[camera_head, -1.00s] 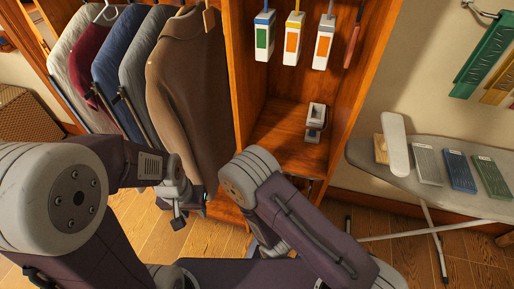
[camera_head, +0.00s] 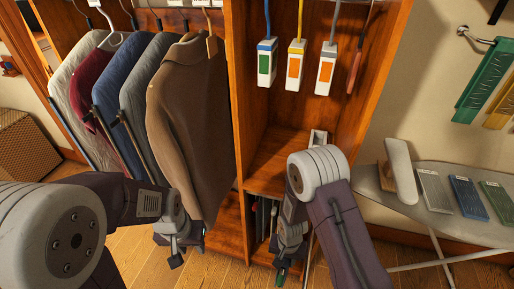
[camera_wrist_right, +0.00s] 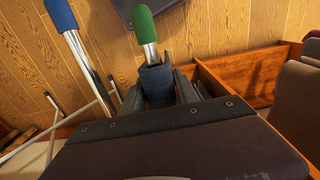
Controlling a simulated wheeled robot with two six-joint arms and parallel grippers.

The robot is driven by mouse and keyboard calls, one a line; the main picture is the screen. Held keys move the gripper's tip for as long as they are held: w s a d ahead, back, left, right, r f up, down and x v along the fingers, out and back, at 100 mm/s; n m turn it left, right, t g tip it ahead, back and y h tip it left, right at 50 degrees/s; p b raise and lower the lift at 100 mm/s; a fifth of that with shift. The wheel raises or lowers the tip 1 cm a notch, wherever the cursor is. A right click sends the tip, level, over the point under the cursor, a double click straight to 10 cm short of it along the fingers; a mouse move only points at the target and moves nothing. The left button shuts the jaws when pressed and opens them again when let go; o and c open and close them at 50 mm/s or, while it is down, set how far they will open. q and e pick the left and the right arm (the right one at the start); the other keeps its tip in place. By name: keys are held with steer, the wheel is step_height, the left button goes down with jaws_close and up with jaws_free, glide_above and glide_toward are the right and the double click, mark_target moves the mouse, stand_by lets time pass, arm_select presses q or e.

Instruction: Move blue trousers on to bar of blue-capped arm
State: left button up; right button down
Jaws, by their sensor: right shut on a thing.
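In the right wrist view, the dark blue trousers (camera_wrist_right: 157,82) hang around the bar of the green-capped arm (camera_wrist_right: 146,26). My right gripper (camera_wrist_right: 160,94) is shut on the blue trousers just below the green cap. The blue-capped arm (camera_wrist_right: 62,16) is to the left with its metal bar bare where it shows. In the head view my right gripper (camera_head: 281,262) is low in front of the cabinet, and the trousers there are too small to make out. My left gripper (camera_head: 175,254) hangs below the jackets, apart from them; its jaws are unclear.
Several jackets (camera_head: 190,120) hang on the left. A wooden cabinet (camera_head: 238,130) stands behind my right gripper, with dark items in its lower bay. Open floor lies in front.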

steer(key=shift+w+f+b, duration=0.25)
steer(key=shift+f+b, duration=0.25)
steer(key=shift+b, duration=0.05)
step_height(320, 180, up, 6)
steer(key=p, duration=0.5)
steer(key=shift+r, duration=0.1)
